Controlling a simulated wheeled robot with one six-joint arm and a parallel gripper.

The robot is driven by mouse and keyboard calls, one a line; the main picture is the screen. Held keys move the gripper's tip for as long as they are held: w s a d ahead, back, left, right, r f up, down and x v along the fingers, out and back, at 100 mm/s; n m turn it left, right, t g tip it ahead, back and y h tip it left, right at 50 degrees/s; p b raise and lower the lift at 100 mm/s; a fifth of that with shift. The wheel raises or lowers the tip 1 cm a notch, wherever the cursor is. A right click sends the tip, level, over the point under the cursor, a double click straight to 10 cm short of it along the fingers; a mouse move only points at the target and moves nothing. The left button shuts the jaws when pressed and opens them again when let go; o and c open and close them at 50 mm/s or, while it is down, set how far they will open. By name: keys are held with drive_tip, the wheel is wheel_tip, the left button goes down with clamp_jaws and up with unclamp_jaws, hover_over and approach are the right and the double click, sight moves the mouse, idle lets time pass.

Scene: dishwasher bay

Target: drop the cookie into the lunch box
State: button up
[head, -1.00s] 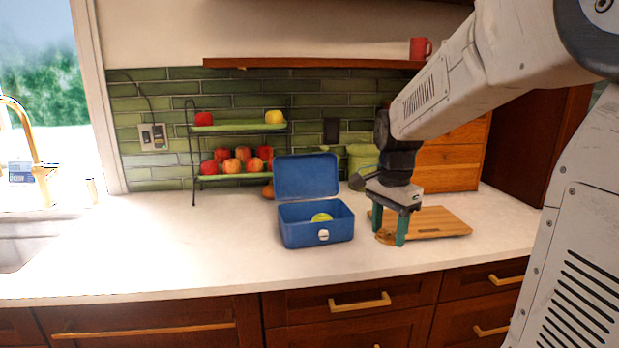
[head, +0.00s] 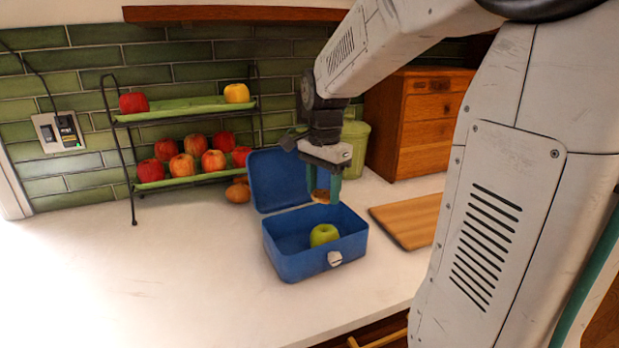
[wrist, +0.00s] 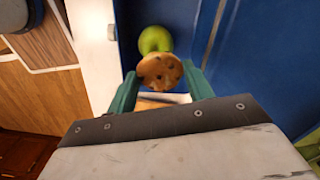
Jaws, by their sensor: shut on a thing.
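The cookie (wrist: 160,72) is round and tan with dark chips, gripped between the teal fingers of my gripper (wrist: 162,88) in the wrist view. In the head view my gripper (head: 322,188) is shut on the cookie (head: 320,196), above the back right part of the blue lunch box (head: 292,266). The lunch box stands open on the counter, lid raised at the back. A green apple (head: 324,235) lies inside it; it also shows in the wrist view (wrist: 154,40), just beyond the cookie.
A wooden cutting board (head: 408,222) lies right of the lunch box. A two-tier rack (head: 190,178) with apples and other fruit stands at the back left. A green canister (head: 355,140) and wooden drawers (head: 420,120) are behind. The counter's left is clear.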

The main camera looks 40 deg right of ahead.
drive_tip(key=shift+w+a+f, duration=0.1)
drive_tip(key=shift+f, duration=2.85)
drive_tip(key=o, duration=0.7)
drive_tip(key=shift+r, duration=0.1)
wheel_tip(320, 180, up, 8)
drive_tip(key=shift+f, duration=0.15)
